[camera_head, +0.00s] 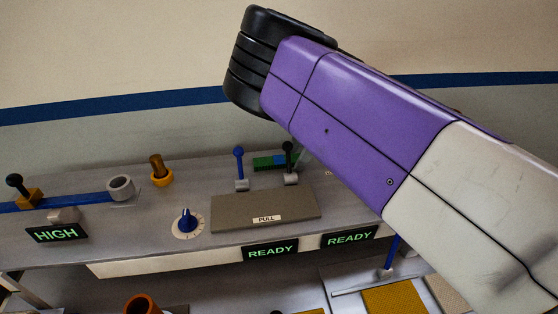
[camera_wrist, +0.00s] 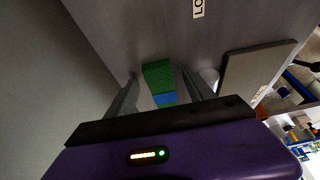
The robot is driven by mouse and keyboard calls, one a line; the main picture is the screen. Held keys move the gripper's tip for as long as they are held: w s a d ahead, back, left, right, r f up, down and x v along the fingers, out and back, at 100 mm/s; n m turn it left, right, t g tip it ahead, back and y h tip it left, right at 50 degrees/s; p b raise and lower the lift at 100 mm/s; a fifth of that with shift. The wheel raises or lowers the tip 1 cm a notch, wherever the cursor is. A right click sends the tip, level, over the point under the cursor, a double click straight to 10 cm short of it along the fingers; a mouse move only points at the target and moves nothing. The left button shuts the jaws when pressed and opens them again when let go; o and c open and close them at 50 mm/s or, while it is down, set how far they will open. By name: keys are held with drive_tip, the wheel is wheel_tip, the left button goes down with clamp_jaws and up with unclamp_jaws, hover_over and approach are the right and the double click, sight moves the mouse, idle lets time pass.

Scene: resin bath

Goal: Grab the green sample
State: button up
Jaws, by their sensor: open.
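The green sample (camera_wrist: 157,74) is a small green block with a blue part (camera_wrist: 165,98) at its near end in the wrist view. In the head view the green sample (camera_head: 262,162) lies at the back of the grey bench, behind the lever knobs. My gripper (camera_wrist: 160,76) is open, with one grey finger on each side of the block. Whether the fingers touch it or are still above it I cannot tell. In the head view my arm hides most of the gripper.
A blue-knobbed lever (camera_head: 239,165) and a black-knobbed lever (camera_head: 289,163) stand just in front of the sample. A raised grey panel marked PULL (camera_head: 264,212) is nearer. A dial (camera_head: 187,223), an orange peg (camera_head: 159,171) and a grey ring (camera_head: 120,188) stand to the left.

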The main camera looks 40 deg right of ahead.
clamp_jaws()
drive_tip(key=shift+d+r, duration=0.1)
drive_tip(key=shift+r, duration=0.05)
